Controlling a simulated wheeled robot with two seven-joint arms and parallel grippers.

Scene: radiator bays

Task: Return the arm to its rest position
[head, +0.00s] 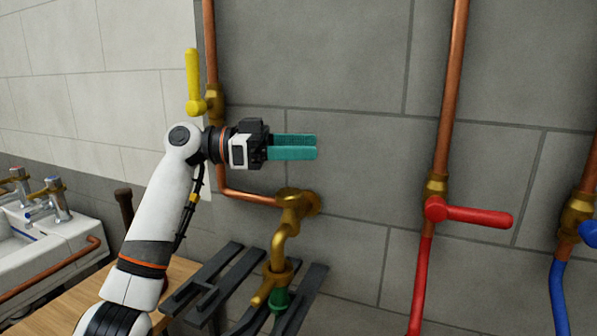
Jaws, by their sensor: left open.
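My left arm (153,215) comes up from the lower left, white with an orange band. My left gripper (316,147) has teal fingers that point right, in front of the grey block wall. The jaws are open with a narrow gap, and nothing shows between them. The gripper is above the brass tap (290,205) and right of the yellow valve lever (193,80), apart from both as seen here. My right gripper does not show.
A red lever valve (470,215) sits on a copper pipe (452,80) at the right. A blue valve (588,233) is at the right edge. A dark slatted rack (225,275) is under the tap. A white sink (45,255) and wooden top (70,300) are lower left.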

